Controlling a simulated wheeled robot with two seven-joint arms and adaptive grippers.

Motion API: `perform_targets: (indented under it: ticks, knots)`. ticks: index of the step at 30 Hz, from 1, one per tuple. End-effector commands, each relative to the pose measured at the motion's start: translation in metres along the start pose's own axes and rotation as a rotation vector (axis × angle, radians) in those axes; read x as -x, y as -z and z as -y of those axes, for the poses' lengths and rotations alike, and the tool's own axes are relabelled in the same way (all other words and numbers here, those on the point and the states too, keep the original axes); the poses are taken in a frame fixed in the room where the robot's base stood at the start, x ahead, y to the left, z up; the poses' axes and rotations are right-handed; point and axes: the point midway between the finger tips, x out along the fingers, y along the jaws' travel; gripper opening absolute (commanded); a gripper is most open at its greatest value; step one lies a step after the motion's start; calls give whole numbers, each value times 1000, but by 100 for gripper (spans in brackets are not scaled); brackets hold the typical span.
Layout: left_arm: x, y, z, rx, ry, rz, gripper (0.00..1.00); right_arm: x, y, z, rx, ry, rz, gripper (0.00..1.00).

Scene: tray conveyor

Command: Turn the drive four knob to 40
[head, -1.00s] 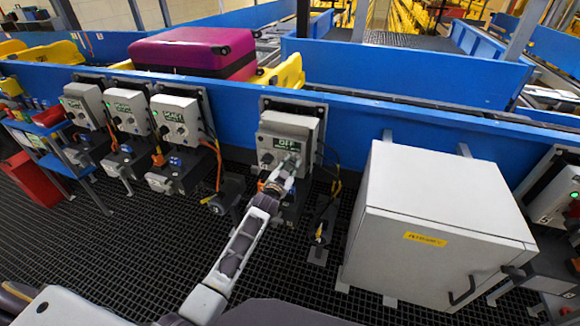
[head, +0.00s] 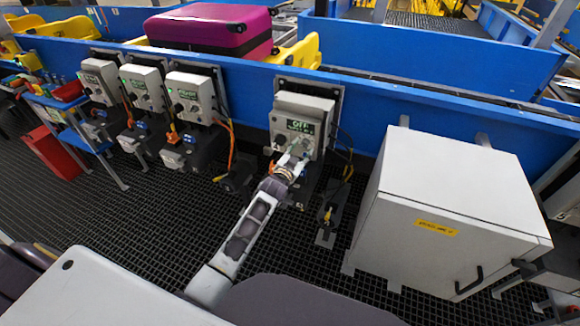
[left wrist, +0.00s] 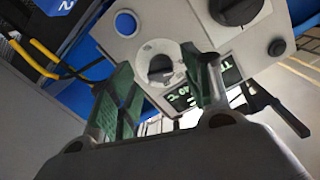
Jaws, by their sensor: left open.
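A grey drive box (head: 303,103) with a lit display reading OFF (head: 300,126) is mounted on the blue conveyor wall, right of a row of similar boxes. My left gripper (head: 292,155) is at the lower front of this box and hides part of its face. In the left wrist view, my left gripper (left wrist: 160,78) is open, one finger on each side of a small round knob (left wrist: 160,69) on a pale dial. Contact with the knob cannot be told. A larger black knob (left wrist: 236,8) is at the upper right. The display (left wrist: 182,92) is partly hidden by a finger. My right gripper is not in view.
Several similar drive boxes (head: 190,95) line the wall at left. A large grey cabinet (head: 445,200) stands close to the right of my left arm. A magenta suitcase (head: 207,27) lies on the conveyor. Dark grating covers the floor.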

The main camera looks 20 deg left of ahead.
Motion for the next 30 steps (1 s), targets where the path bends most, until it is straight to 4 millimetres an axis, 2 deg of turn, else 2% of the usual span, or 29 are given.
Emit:
perform_targets:
  ticks: [30]
  knots:
    - [86, 0, 0, 0, 0, 0, 49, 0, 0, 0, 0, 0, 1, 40]
